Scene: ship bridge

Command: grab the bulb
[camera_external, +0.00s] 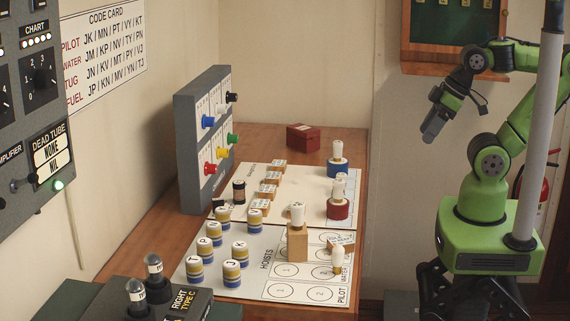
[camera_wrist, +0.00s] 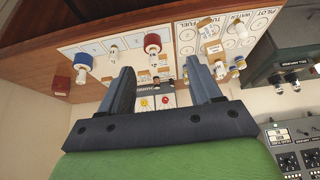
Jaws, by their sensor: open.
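No thing is plainly marked as the bulb, and I cannot tell which one it is. Dark glass tubes with pale labels, one of them this dark tube (camera_external: 154,267), stand upright on the box at the front left in the external view. White rounded pegs also stand on the table, such as the white peg on the blue base (camera_external: 337,149) and the white peg on the wooden block (camera_external: 297,213). My gripper (camera_external: 432,130) hangs in the air right of the table, apart from everything. In the wrist view my gripper (camera_wrist: 163,78) has its fingers wide apart, with nothing held.
The wooden table (camera_external: 268,142) carries a grey panel (camera_external: 203,140) with coloured knobs, a red box (camera_external: 300,137), a red base (camera_external: 337,209) and several striped cylinders (camera_external: 232,273). A grey pole (camera_external: 537,120) stands by my arm. Air between my gripper and the table looks free.

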